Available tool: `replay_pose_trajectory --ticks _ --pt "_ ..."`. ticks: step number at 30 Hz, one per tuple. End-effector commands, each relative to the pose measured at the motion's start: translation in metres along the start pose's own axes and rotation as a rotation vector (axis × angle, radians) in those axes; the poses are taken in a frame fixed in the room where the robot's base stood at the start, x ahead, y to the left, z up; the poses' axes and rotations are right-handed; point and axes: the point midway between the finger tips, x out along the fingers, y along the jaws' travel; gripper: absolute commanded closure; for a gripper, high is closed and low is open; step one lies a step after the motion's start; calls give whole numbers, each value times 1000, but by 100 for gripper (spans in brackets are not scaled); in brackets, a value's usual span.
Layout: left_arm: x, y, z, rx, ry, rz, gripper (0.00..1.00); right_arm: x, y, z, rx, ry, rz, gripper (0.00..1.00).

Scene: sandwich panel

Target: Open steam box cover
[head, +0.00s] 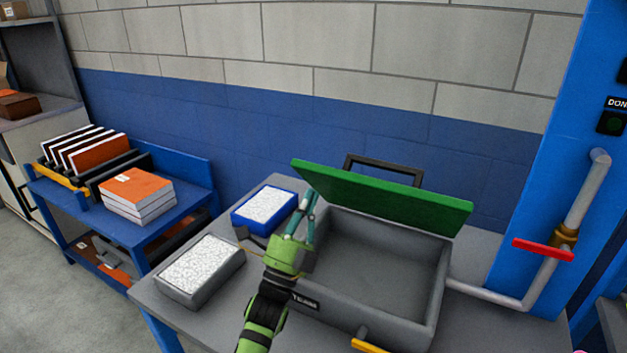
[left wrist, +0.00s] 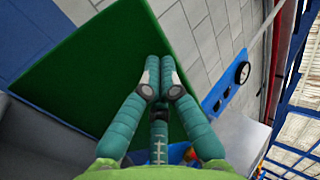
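The steam box (head: 440,285) is a grey open-topped box on the table, with a label on its front and an empty-looking grey inside. Its green cover (head: 400,199) stands raised and tilted back along the box's far side. My left gripper (head: 308,197) is over the box's left edge, its fingers pointing up toward the cover's left part. In the left wrist view its fingertips (left wrist: 159,72) are together with nothing visible between them, in front of the green cover (left wrist: 100,65). I cannot tell whether they touch it. My right gripper is not in view.
A grey tray (head: 177,291) and a blue tray (head: 240,222) with speckled white contents stand left of the box. A pipe with a red valve handle (head: 543,249) is at right. A blue cart (head: 180,215) holds orange-topped stacks (head: 137,187). A wall stands behind.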

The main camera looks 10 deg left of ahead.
Motion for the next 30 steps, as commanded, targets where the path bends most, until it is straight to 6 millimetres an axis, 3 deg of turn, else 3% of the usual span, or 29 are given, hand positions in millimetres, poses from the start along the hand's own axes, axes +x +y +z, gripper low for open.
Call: replay_pose_trajectory --ticks 1,6,22,30 --pt "11 -3 0 -1 0 -1 100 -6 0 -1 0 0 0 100" --pt "25 -1 0 -1 0 1 100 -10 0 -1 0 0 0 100" --pt "31 -1 0 0 0 6 100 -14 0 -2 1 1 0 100" --pt "62 -9 0 2 2 97 100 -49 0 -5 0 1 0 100"
